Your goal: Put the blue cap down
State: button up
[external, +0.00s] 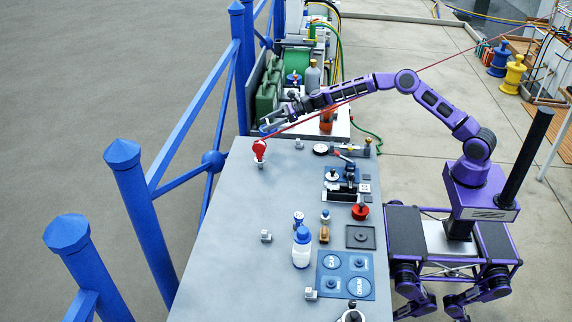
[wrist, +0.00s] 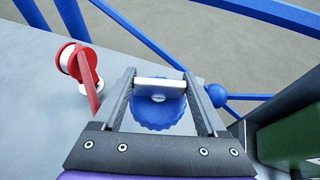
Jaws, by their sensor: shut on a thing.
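The blue cap (wrist: 155,117) is a round, scalloped disc with a pale metal bar across it. It sits between the two fingers of my gripper (wrist: 159,84), which is shut on it. In the external view my gripper (external: 283,117) holds the blue cap (external: 269,128) over the far end of the grey table, near its edge. The gap between cap and table is hard to judge. A blue mat (external: 345,252) with round labelled spots, one reading CAP and one DRUM, lies at the near right of the table.
A red spool (external: 259,147) stands on the grey table (external: 225,240); its red line runs up past my arm. A white bottle (external: 301,250), a red knob (external: 360,211) and a dark square tray (external: 360,237) stand near the mat. Green cans (external: 268,95) and blue railing border the far left.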

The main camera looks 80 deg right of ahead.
jog(key=r, duration=0.1)
jog(key=w+a+r+y, duration=0.1)
jog(key=r, duration=0.1)
jog(key=shift+w+n, duration=0.15)
jog(key=shift+n, duration=0.25)
notch_tip(320, 180, down, 10)
jog(key=b, duration=0.2)
jog(key=shift+r+b, duration=0.15)
jog(key=shift+b, duration=0.15)
jog(key=shift+a, duration=0.1)
jog(key=o, duration=1.5)
